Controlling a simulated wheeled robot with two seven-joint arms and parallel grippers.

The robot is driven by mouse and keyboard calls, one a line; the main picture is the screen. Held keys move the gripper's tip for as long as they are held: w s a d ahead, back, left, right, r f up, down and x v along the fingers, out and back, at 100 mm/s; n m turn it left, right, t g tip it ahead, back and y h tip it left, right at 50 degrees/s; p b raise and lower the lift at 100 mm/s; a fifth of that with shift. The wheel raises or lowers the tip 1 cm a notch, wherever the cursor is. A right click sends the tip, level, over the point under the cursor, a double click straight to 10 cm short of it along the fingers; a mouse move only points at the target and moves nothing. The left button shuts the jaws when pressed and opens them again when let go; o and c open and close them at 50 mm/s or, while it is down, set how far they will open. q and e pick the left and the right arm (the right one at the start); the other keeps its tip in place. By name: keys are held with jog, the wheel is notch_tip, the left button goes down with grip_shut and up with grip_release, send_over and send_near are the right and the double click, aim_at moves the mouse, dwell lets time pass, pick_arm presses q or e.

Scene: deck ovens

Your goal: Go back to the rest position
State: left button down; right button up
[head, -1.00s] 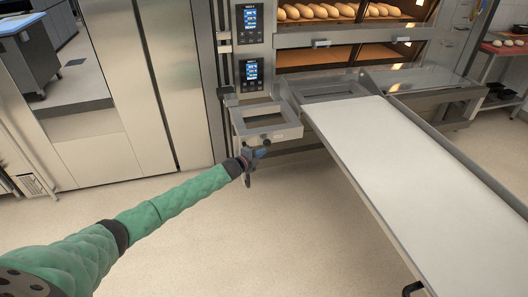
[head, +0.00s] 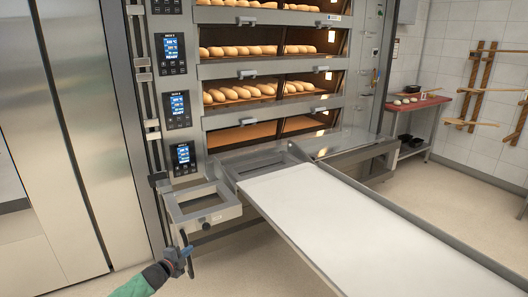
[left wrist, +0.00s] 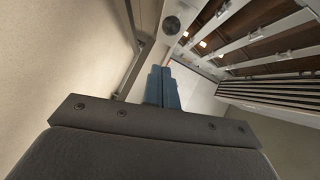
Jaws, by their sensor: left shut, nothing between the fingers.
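My left gripper (head: 178,260) shows at the lower left of the head view, at the end of the green arm. It is shut and empty, just in front of and below the small grey frame bracket (head: 203,207) on the oven front. In the left wrist view its two blue fingers (left wrist: 162,88) lie together with nothing between them. A round dark knob (left wrist: 172,25) shows beyond them in that view. My right gripper is in no view.
The deck oven (head: 270,68) stands ahead, with bread on several decks. A long white loader belt (head: 340,220) runs from it toward the lower right. A red-topped table (head: 425,103) stands at the back right. Floor shows clear at the right.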

pick_arm(q)
jog(key=s+d+r+n+g+y+p, duration=0.1)
jog(key=s+d+r+n+g+y, duration=0.25)
jog(key=s+d+n, duration=0.4)
jog(key=s+d+r+n+g+y, duration=0.3)
jog(key=s+d+r+n+y, duration=0.15)
jog(key=s, duration=0.55)
jog(key=s+d+n+g+h+p, duration=0.1)
jog(key=s+d+n+h, duration=0.15)
jog(key=s, duration=0.85)
jog(key=s+d+n+g+h+p, duration=0.15)
jog(key=s+d, duration=0.25)
jog(key=s, duration=0.7)
jog(key=s+d+f+g, duration=0.1)
jog(key=s+f, duration=0.2)
jog(key=s, duration=0.6)
jog(key=s+d+f+n+g, duration=0.1)
jog(key=s+f, duration=0.3)
jog(key=s, duration=0.4)
jog(key=shift+s+d+g+p, duration=0.35)
jog(key=shift+d+g, duration=0.2)
jog(key=shift+g, duration=0.25)
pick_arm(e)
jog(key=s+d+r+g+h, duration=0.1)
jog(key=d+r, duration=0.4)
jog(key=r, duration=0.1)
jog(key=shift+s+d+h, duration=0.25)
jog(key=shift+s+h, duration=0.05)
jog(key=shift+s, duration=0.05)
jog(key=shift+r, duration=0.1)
